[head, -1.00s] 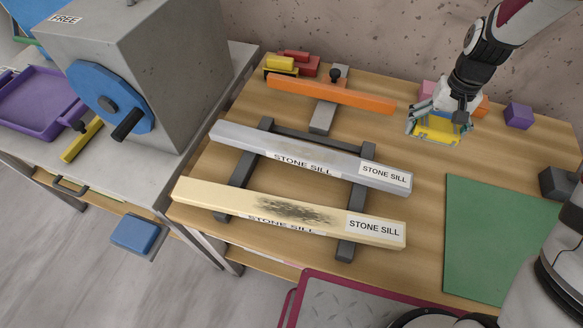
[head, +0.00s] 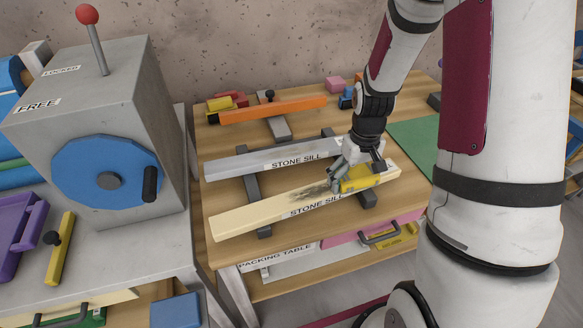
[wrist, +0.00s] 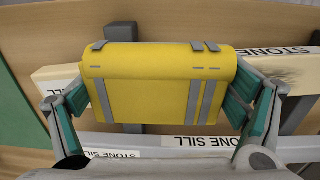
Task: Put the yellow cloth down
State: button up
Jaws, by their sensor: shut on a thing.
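The yellow cloth (wrist: 150,80) is a folded yellow pad with grey stripes, held between the two fingers of my gripper (wrist: 160,95) in the wrist view. In the head view the cloth (head: 358,179) is at the right part of the cream stone sill (head: 260,212), over or on it; I cannot tell whether it touches. My gripper (head: 355,172) is shut on the cloth. A dark smudge shows on the cream sill just left of the cloth, partly hidden by the gripper. The grey stone sill (head: 245,163) lies behind, parallel.
The sills rest on dark bearers on the wooden packing table (head: 222,140). An orange bar (head: 275,111) and coloured blocks lie at the back. A green mat (head: 415,140) is at right, partly behind my arm. A grey locker (head: 100,110) with a blue wheel stands left.

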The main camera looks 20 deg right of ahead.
jog(key=w+a, duration=0.2)
jog(key=w, duration=0.1)
jog(key=w+a+f, duration=0.1)
jog(key=w+a, duration=0.1)
jog(key=w, duration=0.1)
jog(key=w+a+f, duration=0.1)
jog(key=w+a, duration=0.1)
jog(key=w, duration=0.1)
jog(key=shift+w+a+f, duration=0.2)
jog(key=shift+w+a, duration=0.2)
notch_tip(320, 180, down, 3)
jog(key=shift+s+r+p, duration=0.1)
jog(key=shift+r+p, duration=0.05)
jog(key=shift+p, duration=0.35)
jog(key=shift+f, duration=0.35)
jog(key=shift+f, duration=0.15)
jog(key=shift+f, duration=0.35)
jog(key=shift+f, duration=0.1)
jog(key=o, duration=1.3)
